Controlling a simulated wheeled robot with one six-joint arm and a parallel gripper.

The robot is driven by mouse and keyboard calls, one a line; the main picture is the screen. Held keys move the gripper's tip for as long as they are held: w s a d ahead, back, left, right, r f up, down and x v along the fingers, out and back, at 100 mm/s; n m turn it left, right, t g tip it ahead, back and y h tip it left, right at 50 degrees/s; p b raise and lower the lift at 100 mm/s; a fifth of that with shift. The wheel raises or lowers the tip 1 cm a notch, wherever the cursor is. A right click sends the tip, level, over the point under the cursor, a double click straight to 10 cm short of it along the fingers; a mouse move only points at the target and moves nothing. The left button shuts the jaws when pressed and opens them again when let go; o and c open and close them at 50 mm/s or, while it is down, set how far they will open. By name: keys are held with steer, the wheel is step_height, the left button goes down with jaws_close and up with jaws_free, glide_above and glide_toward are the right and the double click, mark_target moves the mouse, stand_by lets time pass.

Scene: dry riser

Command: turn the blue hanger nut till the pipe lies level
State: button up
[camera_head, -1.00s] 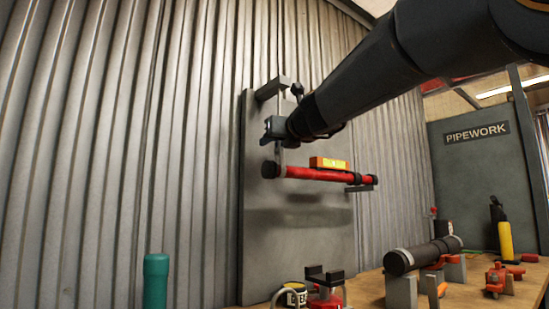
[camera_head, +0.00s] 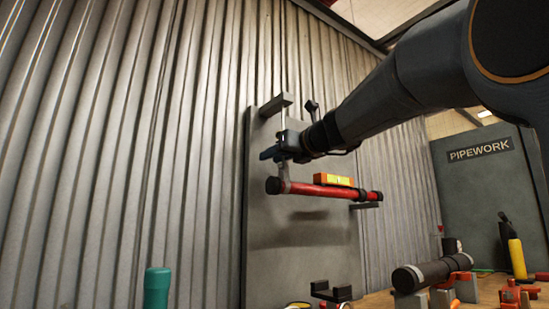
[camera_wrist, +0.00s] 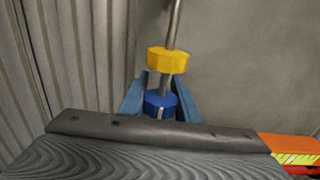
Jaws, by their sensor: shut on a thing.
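A red pipe (camera_head: 325,190) with dark ends hangs in front of a grey panel. Its left end, as pictured, hangs under a hanger; its right end is by a small bracket (camera_head: 367,205). An orange spirit level (camera_head: 334,180) with a yellow window lies on the pipe; its corner shows in the wrist view (camera_wrist: 288,145). The bubble is too small to read. My gripper (camera_head: 270,153) is at the hanger. In the wrist view its blue fingers (camera_wrist: 160,98) are shut on the blue hanger nut (camera_wrist: 159,105). A yellow nut (camera_wrist: 168,61) sits above it on the same rod.
The upper hanger bracket (camera_head: 277,104) juts from the grey panel (camera_head: 310,230) close above my gripper. A teal cylinder (camera_head: 157,288) stands at lower left. A dark pipe (camera_head: 433,270) lies on supports at lower right, near a yellow cylinder (camera_head: 517,258).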

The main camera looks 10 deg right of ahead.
steer(key=shift+f, duration=0.1)
steer(key=o, duration=1)
steer(key=shift+o, duration=0.2)
steer(key=v, duration=0.8)
